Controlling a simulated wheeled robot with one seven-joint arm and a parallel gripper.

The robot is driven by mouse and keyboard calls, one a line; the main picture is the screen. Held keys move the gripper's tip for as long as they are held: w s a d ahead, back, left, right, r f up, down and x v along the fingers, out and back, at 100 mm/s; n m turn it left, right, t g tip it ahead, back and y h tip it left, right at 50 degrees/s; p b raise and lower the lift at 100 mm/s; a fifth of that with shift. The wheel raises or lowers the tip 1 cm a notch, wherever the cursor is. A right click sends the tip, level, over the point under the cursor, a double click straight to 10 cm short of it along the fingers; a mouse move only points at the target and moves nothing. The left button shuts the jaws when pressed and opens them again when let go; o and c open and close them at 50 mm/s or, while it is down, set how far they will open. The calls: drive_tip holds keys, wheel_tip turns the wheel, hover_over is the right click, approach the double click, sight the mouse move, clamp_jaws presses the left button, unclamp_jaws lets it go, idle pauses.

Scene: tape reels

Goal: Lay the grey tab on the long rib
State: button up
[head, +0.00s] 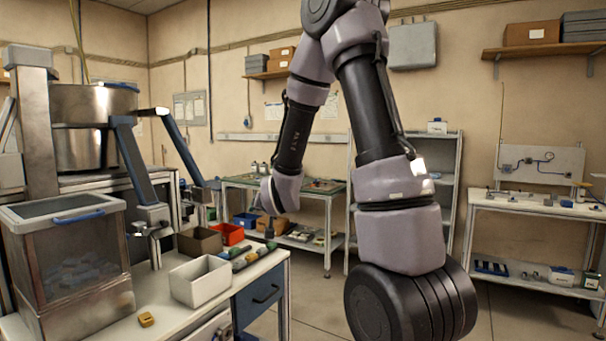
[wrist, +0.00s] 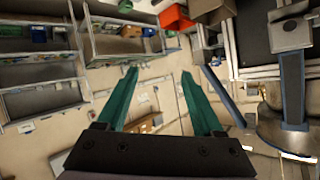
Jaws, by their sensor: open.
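My gripper (wrist: 159,73) shows in the wrist view with its two green fingers spread apart and nothing between them. Behind the gap are the pale wall and distant furniture. In the head view my arm bends down toward the workbench (head: 272,262), and its end is small and dark above the back of the bench. I cannot pick out the grey tab or the long rib in either view. A row of small green and grey pieces (head: 246,256) lies at the bench's back right edge, too small to tell apart.
A white bin (head: 200,281), a brown bin (head: 200,241) and a red bin (head: 230,233) stand on the bench. A clear-sided hopper (head: 78,262) and metal posts crowd the left. Shelves and another table (head: 540,206) stand farther off.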

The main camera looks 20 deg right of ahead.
drive_tip(key=s+r+g+y, duration=0.2)
drive_tip(key=s+r+g, duration=0.1)
drive_tip(key=s+r, duration=1)
drive_tip(key=s+r+g, duration=0.2)
drive_tip(key=s, duration=1.5)
drive_tip(key=shift+d+r+g+y, duration=0.15)
drive_tip(key=shift+r+g+y, duration=0.15)
drive_tip(key=shift+r+g, duration=0.1)
